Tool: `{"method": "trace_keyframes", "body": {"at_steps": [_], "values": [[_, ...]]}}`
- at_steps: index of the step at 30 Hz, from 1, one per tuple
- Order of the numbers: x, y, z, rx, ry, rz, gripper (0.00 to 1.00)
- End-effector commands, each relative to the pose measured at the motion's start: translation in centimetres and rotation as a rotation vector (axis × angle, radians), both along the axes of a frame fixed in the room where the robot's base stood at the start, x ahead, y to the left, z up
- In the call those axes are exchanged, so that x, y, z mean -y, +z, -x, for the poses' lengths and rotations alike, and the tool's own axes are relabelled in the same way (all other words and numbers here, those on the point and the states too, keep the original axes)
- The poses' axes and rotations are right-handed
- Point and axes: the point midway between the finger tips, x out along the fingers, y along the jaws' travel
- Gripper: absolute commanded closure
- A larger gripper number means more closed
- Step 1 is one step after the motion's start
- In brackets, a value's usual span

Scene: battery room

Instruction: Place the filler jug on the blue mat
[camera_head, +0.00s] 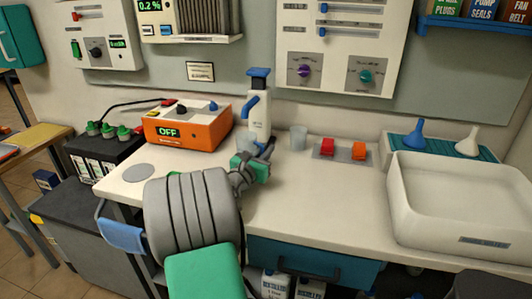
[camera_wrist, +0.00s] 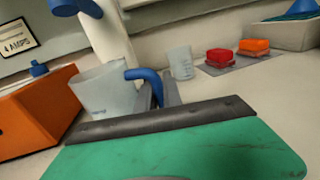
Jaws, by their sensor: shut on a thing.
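The filler jug (camera_wrist: 103,92) is a translucent grey cup with a blue handle. In the wrist view it is upright or nearly so, left of my fingers, and my gripper (camera_wrist: 158,97) is shut on its blue handle. In the head view the jug (camera_head: 243,143) shows partly behind my gripper (camera_head: 266,150), in front of a white dispenser. I cannot tell whether its base touches the counter.
The white dispenser (camera_head: 259,118) with blue parts stands close behind the jug. An orange charger box (camera_head: 187,130) is left, a clear beaker (camera_head: 298,138) right, then red and orange blocks (camera_head: 343,148) on a grey plate and a white basin (camera_head: 460,205). The front middle counter (camera_head: 320,200) is clear.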

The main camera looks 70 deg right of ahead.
Motion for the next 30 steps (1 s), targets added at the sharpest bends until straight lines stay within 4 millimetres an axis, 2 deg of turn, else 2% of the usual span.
{"method": "trace_keyframes", "body": {"at_steps": [5, 6, 13, 22, 26, 30], "values": [[0.0, -0.4, 0.0, -0.002, 0.0, -0.001, 1.0], [0.0, -0.3, 0.0, -0.001, 0.0, -0.001, 0.87], [0.0, -0.3, 0.0, -0.001, 0.0, -0.002, 0.68], [-0.1, 0.1, 0.0, 0.0, 0.0, 0.0, 0.68], [-2.0, 0.0, -0.3, -0.002, 0.003, -0.004, 0.68], [-5.7, 0.0, -0.5, -0.003, 0.007, -0.003, 0.68]]}}
